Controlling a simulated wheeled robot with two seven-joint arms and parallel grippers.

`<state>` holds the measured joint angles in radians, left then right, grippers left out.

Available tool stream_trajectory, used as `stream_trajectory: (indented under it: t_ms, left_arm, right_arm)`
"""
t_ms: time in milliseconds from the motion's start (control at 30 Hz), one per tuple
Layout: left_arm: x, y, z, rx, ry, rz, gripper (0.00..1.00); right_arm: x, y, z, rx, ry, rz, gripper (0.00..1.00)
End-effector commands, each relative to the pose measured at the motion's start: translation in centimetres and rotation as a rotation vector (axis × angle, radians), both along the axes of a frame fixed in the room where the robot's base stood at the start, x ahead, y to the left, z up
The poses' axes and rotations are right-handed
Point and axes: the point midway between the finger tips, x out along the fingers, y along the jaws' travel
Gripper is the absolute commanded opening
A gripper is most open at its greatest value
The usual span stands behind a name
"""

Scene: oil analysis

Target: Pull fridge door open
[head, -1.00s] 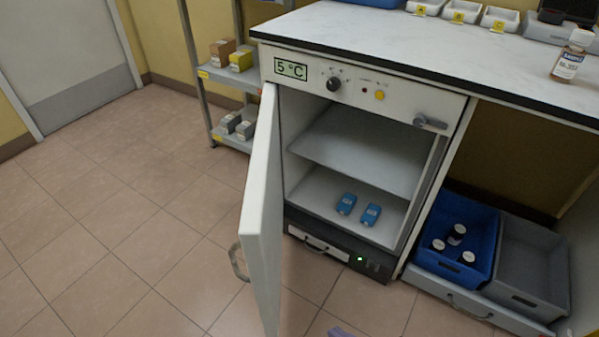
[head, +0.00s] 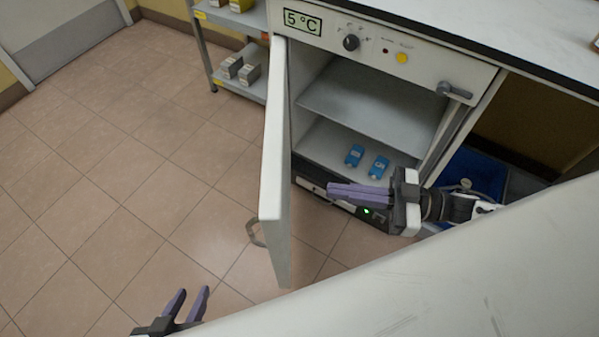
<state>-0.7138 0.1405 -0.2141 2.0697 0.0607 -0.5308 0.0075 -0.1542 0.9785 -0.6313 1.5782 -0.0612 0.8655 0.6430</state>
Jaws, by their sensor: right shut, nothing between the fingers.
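The white fridge door (head: 273,165) stands wide open, swung out to the left of the fridge (head: 370,110). Its grey handle (head: 255,232) is on the door's outer face, near the free edge. My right gripper (head: 330,193) is shut and empty. It is in front of the fridge's lower opening, to the right of the door's inner face, with its fingers pointing left. My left gripper (head: 187,292) is at the bottom of the view, left of the door and apart from the handle. Its two fingers are spread open with nothing between them.
Two blue boxes (head: 354,156) lie on the fridge's lower shelf. A blue bin (head: 475,170) is to the right. A grey shelf rack (head: 207,60) stands at the left. The floor left of the door is clear.

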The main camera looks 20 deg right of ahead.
Motion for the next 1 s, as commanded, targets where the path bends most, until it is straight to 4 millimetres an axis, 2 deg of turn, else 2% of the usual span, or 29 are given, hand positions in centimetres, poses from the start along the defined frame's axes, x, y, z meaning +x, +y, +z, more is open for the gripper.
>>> stream_trajectory:
  t_ms: [33, 133, 233, 333, 467, 800, 1000]
  left_arm:
    - [0.2, 0.1, 0.5, 0.005, -0.002, -0.002, 0.31]
    - [0.3, 0.1, 0.6, 0.009, -0.003, -0.005, 0.31]
    - [0.1, 0.2, 0.4, 0.013, 0.003, -0.007, 0.31]
    - [0.0, 0.3, 0.1, 0.016, 0.009, -0.007, 0.31]
    - [0.0, 0.3, 0.1, 0.017, 0.009, -0.007, 0.31]
    - [0.1, 0.3, 0.3, 0.016, 0.005, -0.006, 0.31]
    - [0.2, 0.3, 0.3, 0.015, 0.003, -0.007, 0.31]
  right_arm:
    - [-0.3, -1.7, 1.1, -0.012, -0.004, 0.050, 0.00]
    - [-1.1, -3.9, 2.3, -0.008, 0.001, 0.124, 0.00]
    - [-1.5, -4.9, 3.0, -0.006, 0.006, 0.162, 0.00]
    - [-1.5, -4.5, 3.1, -0.002, 0.009, 0.175, 0.00]
    - [-0.8, -2.7, 3.2, 0.002, 0.005, 0.175, 0.00]
    - [1.7, 4.2, 3.2, 0.002, 0.005, 0.174, 0.00]
    - [2.7, 6.9, 3.2, 0.001, 0.005, 0.173, 0.00]
